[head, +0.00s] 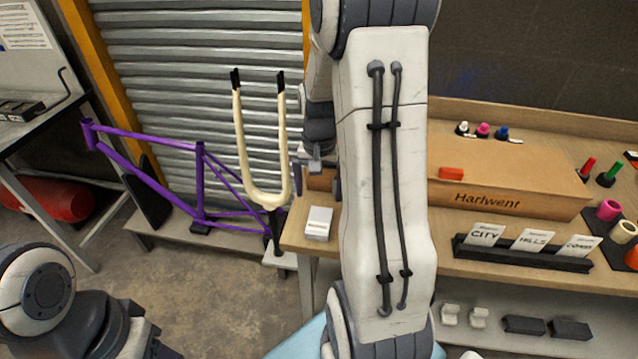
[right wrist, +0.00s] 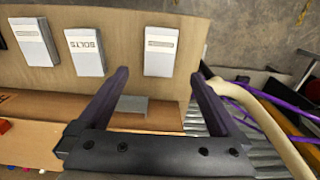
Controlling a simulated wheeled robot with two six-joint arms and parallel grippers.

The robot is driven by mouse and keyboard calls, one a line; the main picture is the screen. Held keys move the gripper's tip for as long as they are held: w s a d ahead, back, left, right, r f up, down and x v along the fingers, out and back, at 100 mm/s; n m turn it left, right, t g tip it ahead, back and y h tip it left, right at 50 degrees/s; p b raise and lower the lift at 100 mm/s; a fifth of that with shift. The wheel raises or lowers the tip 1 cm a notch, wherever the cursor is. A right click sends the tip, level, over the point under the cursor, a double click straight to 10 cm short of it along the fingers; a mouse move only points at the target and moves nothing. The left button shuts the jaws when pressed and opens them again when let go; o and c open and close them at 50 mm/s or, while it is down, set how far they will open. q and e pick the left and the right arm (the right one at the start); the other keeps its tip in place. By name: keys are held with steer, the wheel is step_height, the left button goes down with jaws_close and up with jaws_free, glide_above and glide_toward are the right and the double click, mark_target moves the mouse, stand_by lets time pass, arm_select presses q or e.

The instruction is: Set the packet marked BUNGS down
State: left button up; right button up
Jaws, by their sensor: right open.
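A small white packet (head: 318,223) stands on the left end of the wooden bench in the head view. It also shows in the right wrist view (right wrist: 160,52), its label too small to read. Two more white packets lie in a row beside it there, one marked BOLTS (right wrist: 85,50) and one (right wrist: 36,40) with an unreadable label. I cannot tell which is marked BUNGS. My right gripper (right wrist: 160,76) is open, with nothing held between its fingers; the end packet lies just beyond the fingertips. My left gripper is out of view; only part of that arm shows.
A cardboard box marked Harlwent (head: 490,200) stands on the bench, with a card rack (head: 522,254) in front. A cream fork (head: 262,190) and purple frame (head: 160,190) stand left of the bench. My right arm hides the bench's middle in the head view.

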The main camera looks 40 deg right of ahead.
steer(key=s+a+r+n, duration=0.1)
steer(key=a+r+n, duration=0.25)
steer(key=a, duration=0.55)
steer(key=s+a+r+n, duration=0.2)
steer(key=a+n, duration=0.2)
steer(key=a, duration=0.5)
steer(key=s+a+r+n+y, duration=0.1)
steer(key=s+a+n, duration=0.9)
steer(key=s+a, duration=0.2)
steer(key=shift+s+r, duration=0.2)
steer(key=shift+s, duration=0.85)
steer(key=shift+a, duration=0.1)
